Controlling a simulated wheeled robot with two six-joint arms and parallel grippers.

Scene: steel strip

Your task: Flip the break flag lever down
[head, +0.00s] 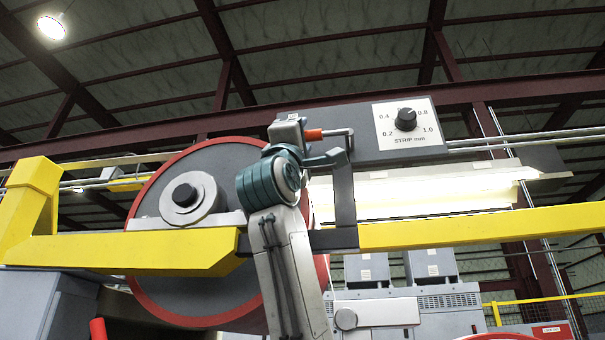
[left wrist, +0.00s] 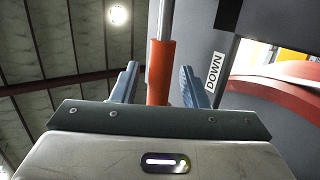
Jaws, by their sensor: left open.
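The break flag lever shows in the head view as a thin rod with an orange grip (head: 314,135), reaching left from the top of a dark grey upright bracket (head: 344,190). My left gripper (head: 325,146) is at the grip, with one blue-grey finger just below it; the other finger is hard to make out there. In the left wrist view the orange grip (left wrist: 159,72) stands between the two open fingers of my left gripper (left wrist: 158,80), with gaps on both sides. A "DOWN" label (left wrist: 215,70) is to the right of the lever. My right gripper is not in view.
A grey panel with a black knob (head: 406,119) and a "STRIP mm" scale is right of the lever. A yellow rail (head: 480,229) crosses in front. A large red-rimmed grey wheel (head: 165,290) is behind my arm. A lit lamp strip (head: 430,192) lies beneath the panel.

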